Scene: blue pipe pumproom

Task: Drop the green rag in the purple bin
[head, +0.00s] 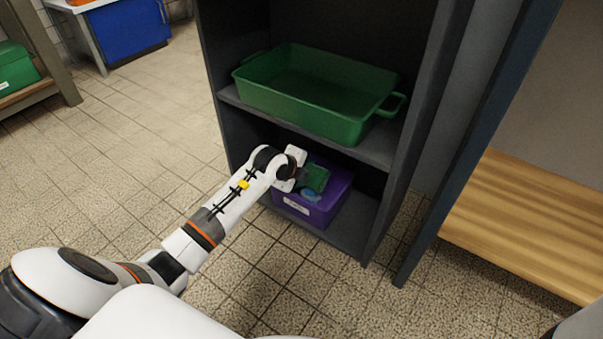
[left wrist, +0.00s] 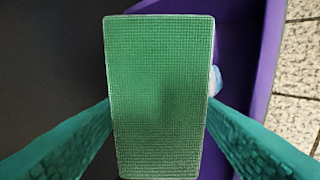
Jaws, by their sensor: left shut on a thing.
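The green rag (left wrist: 160,90) shows as a flat rectangle with a woven texture, filling the middle of the left wrist view; it is small and partly hidden in the head view (head: 317,178). My left gripper (head: 305,180) is shut on the rag, with a finger on each side of it. It holds the rag over the purple bin (head: 318,213), which stands on the lower shelf. The bin's purple wall (left wrist: 262,70) is right of the rag in the left wrist view. A bluish-white item (head: 311,195) lies in the bin. My right gripper is not in view.
A dark shelf unit (head: 375,148) surrounds the bin, with a green tray (head: 300,100) on the shelf just above my left gripper. A wooden surface (head: 530,215) is at the right. The tiled floor (head: 130,140) at the left is clear.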

